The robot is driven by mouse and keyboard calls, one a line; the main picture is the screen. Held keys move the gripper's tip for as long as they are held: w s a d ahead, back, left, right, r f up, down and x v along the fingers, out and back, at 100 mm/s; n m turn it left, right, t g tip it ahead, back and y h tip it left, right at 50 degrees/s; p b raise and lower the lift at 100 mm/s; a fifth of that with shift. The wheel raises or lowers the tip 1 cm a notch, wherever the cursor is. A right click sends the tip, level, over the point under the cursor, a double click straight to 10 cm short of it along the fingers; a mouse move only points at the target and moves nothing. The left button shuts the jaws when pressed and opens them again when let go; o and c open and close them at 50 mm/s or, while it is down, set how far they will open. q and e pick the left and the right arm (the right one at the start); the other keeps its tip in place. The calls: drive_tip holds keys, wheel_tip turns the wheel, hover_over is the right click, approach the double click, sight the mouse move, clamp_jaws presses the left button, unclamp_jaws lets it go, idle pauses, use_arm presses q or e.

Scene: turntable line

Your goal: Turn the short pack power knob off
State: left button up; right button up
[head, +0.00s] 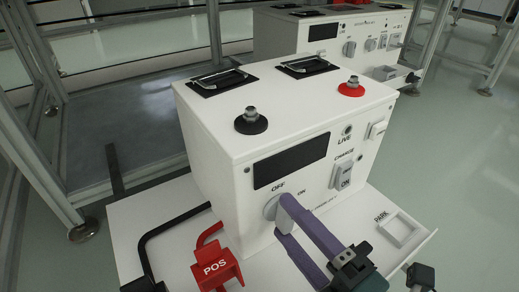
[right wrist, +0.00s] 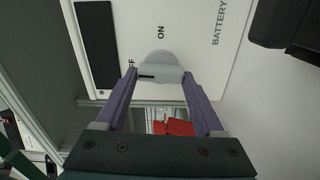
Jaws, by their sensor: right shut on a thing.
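The near white pack (head: 215,130) has a dark display (head: 290,160) and a grey power knob (head: 271,207) below it, with OFF and ON labels. My right gripper (head: 285,214) has its purple fingers closed on this knob and partly hides it in the head view. In the right wrist view, the grey knob (right wrist: 160,68) sits between the fingertips of the gripper (right wrist: 158,80). A dark mark on the knob lies on its left part, near the partly hidden OFF label.
A red POS clamp (head: 215,266) stands before the pack, beside a black cable (head: 165,228). A charge switch (head: 343,175) and a PARK socket (head: 397,231) are to the right. Black and red terminals (head: 351,88) are on top. Another white pack (head: 300,35) stands behind.

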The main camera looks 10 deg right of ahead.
drive_tip(key=shift+n, duration=0.5)
drive_tip(key=o, duration=1.4)
drive_tip(key=shift+s+d, duration=0.1)
drive_tip(key=shift+s, duration=0.15)
drive_tip(key=p+v, duration=0.3)
drive_tip(key=v, duration=0.6)
drive_tip(key=shift+s+d, duration=0.1)
drive_tip(key=shift+s, duration=0.1)
drive_tip(key=shift+r, duration=0.1)
